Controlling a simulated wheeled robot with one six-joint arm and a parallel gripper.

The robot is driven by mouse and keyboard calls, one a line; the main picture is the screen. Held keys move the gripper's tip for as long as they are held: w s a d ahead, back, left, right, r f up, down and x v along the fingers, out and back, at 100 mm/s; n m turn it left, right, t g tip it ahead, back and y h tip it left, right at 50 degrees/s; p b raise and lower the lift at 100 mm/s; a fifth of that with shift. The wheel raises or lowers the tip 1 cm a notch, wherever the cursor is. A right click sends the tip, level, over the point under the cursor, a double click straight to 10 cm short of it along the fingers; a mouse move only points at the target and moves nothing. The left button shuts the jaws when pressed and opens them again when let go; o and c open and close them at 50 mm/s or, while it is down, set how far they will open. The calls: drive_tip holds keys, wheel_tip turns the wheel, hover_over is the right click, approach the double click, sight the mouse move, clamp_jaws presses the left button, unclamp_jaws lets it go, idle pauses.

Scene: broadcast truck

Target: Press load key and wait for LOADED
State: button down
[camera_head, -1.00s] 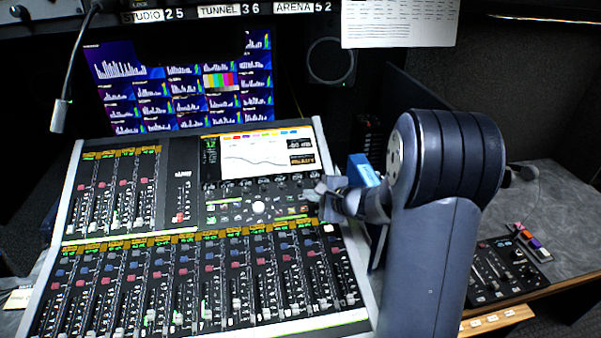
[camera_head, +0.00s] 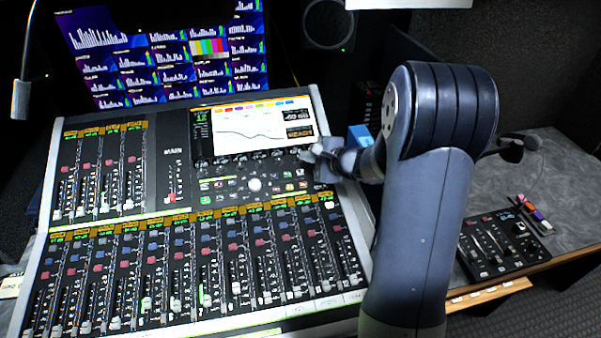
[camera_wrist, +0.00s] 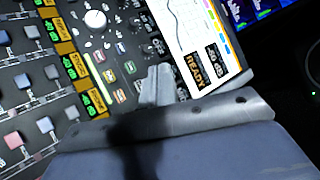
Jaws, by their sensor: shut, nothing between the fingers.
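The mixing console (camera_head: 160,205) fills the lower left of the head view. Its tilted screen (camera_head: 250,130) shows a curve and an orange status box, which reads READY in the wrist view (camera_wrist: 195,70). Small lit keys (camera_wrist: 108,75) and a white knob (camera_wrist: 95,19) lie below the screen; I cannot make out which key is the load key. My gripper (camera_head: 308,156) is shut and empty at the screen's lower right corner. In the wrist view its fingertips (camera_wrist: 160,72) are over the panel beside the keys and hide part of it; contact cannot be told.
A bank of meters on a monitor (camera_head: 170,60) stands behind the console. A gooseneck microphone (camera_head: 21,98) hangs at the left. A blue box (camera_head: 360,136) is behind my arm. A smaller control panel (camera_head: 500,243) lies on the grey desk to the right.

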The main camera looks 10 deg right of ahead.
sight(300, 172)
drive_tip(key=f+b, duration=0.1)
drive_tip(key=f, duration=0.1)
drive_tip(key=w+f+b, duration=0.1)
drive_tip(key=f, duration=0.1)
drive_tip(key=w+f+b, duration=0.1)
drive_tip(key=f, duration=0.1)
drive_tip(key=shift+w, duration=0.2)
drive_tip(key=shift+w+f+b, duration=0.3)
drive_tip(key=shift+f+b, duration=0.35)
drive_tip(key=shift+b, duration=0.15)
drive_tip(key=shift+w+f, duration=0.1)
drive_tip(key=shift+f, duration=0.05)
idle(1.2)
drive_tip(key=shift+w+f+b, duration=0.1)
drive_tip(key=shift+f+b, duration=0.15)
drive_tip(key=shift+b, duration=0.5)
drive_tip(key=shift+w+f+b, duration=0.15)
drive_tip(key=shift+f+b, duration=0.15)
drive_tip(key=shift+b, duration=0.2)
idle(0.6)
drive_tip(key=shift+s+r, duration=0.35)
drive_tip(key=shift+r, duration=0.4)
